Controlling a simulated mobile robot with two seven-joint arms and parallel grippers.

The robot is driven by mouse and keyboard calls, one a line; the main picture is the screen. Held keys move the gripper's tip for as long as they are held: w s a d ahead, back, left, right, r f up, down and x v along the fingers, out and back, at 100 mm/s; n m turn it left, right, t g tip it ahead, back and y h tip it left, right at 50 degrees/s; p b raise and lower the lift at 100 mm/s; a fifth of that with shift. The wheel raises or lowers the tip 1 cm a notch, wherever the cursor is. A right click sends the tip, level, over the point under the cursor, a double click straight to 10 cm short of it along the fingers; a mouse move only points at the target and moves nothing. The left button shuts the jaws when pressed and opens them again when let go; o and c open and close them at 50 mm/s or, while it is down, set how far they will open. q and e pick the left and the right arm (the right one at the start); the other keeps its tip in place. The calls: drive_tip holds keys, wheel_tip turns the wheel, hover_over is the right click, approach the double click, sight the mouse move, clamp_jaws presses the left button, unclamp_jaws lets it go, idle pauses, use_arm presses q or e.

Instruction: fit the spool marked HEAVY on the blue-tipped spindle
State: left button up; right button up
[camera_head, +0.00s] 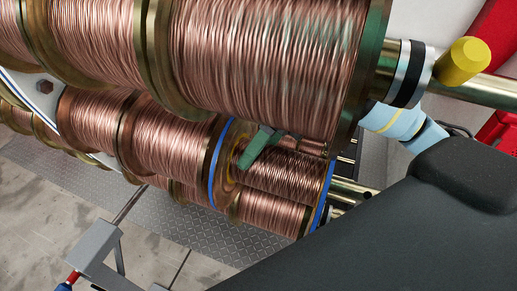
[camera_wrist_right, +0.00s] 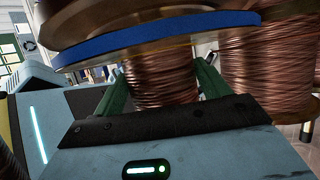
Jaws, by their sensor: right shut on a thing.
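A copper-wire spool with blue-edged flanges (camera_head: 290,173) sits low in the middle of the head view. No HEAVY mark is readable on it. My right gripper (camera_head: 260,148) is at this spool, with one green finger showing against its windings near the left flange. In the right wrist view, the two green fingers of the gripper (camera_wrist_right: 162,80) are closed on either side of the blue-rimmed spool (camera_wrist_right: 160,38), below its flange. A brass spindle with a yellow tip (camera_head: 462,62) shows at top right. I cannot make out a blue-tipped spindle. My left gripper is out of view.
A large copper spool (camera_head: 265,65) hangs close above the gripped one. Another row of spools (camera_head: 165,135) lies directly to its left, with little clearance. A grey metal stand (camera_head: 95,245) is at bottom left. Patterned floor plate (camera_head: 190,232) shows below.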

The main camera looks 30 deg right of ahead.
drive_tip(key=shift+w+r, duration=0.2)
drive_tip(key=shift+r, duration=0.1)
drive_tip(key=shift+w+a+r, duration=0.1)
drive_tip(key=shift+w, duration=0.15)
drive_tip(key=o, duration=2.1)
drive_tip(key=shift+s, duration=0.1)
drive_tip(key=shift+f, duration=0.35)
drive_tip(key=v, duration=0.8)
drive_tip(key=shift+r+b, duration=0.15)
drive_tip(key=shift+b, duration=0.15)
drive_tip(key=shift+a, duration=0.1)
